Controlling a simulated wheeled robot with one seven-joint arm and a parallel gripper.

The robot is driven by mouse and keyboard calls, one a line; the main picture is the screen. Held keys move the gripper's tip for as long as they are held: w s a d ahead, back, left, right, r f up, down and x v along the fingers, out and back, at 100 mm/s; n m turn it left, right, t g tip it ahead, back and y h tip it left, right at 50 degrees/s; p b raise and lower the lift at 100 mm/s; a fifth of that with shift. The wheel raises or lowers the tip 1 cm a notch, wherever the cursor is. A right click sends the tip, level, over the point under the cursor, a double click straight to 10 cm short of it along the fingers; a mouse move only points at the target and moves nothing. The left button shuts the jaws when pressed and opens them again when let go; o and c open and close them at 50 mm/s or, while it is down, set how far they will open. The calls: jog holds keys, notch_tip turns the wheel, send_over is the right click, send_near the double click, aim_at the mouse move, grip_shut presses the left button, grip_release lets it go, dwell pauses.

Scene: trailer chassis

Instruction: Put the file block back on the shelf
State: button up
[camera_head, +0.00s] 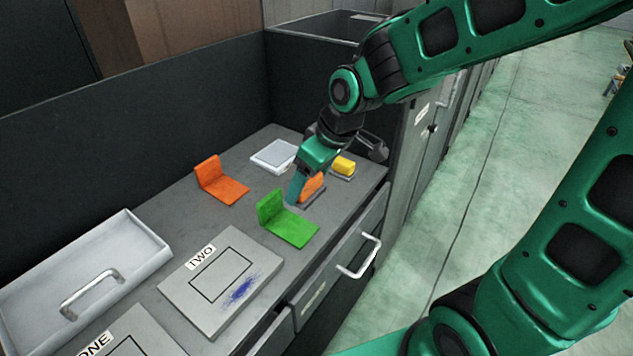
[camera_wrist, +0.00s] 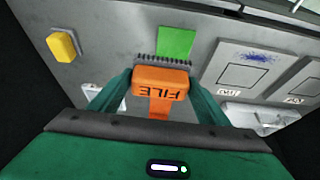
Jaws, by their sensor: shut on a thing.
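The file block (camera_head: 313,186) is orange with a dark grey base and sits between the fingers of my gripper (camera_head: 304,188). In the wrist view the file block (camera_wrist: 160,83) shows the word FILE and a toothed grey edge, with a finger of my gripper (camera_wrist: 161,88) on each side. My gripper is shut on it. The block is at or just above the grey counter (camera_head: 245,215); I cannot tell whether it touches. No separate shelf is clearly identifiable.
A green bracket (camera_head: 287,222) stands in front, and an orange bracket (camera_head: 220,182) to the left. A yellow block (camera_head: 343,165) and a pale tray (camera_head: 274,155) are nearby. The TWO panel (camera_head: 221,282) and a handled grey box (camera_head: 85,265) lie at left. A dark wall (camera_head: 130,125) bounds the back.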

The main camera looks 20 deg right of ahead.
jog(key=shift+w, duration=0.15)
jog(key=w+d+f, duration=0.2)
jog(key=w, duration=0.1)
jog(key=w+d+f, duration=0.2)
jog(key=w, duration=0.1)
jog(key=w+d+f, duration=0.2)
jog(key=w, duration=0.1)
jog(key=shift+w+d+f, duration=0.35)
jog(key=shift+d+f, duration=0.05)
jog(key=shift+f, duration=2)
jog(key=o, duration=1.2)
jog(key=shift+f, duration=0.1)
jog(key=v, duration=1.2)
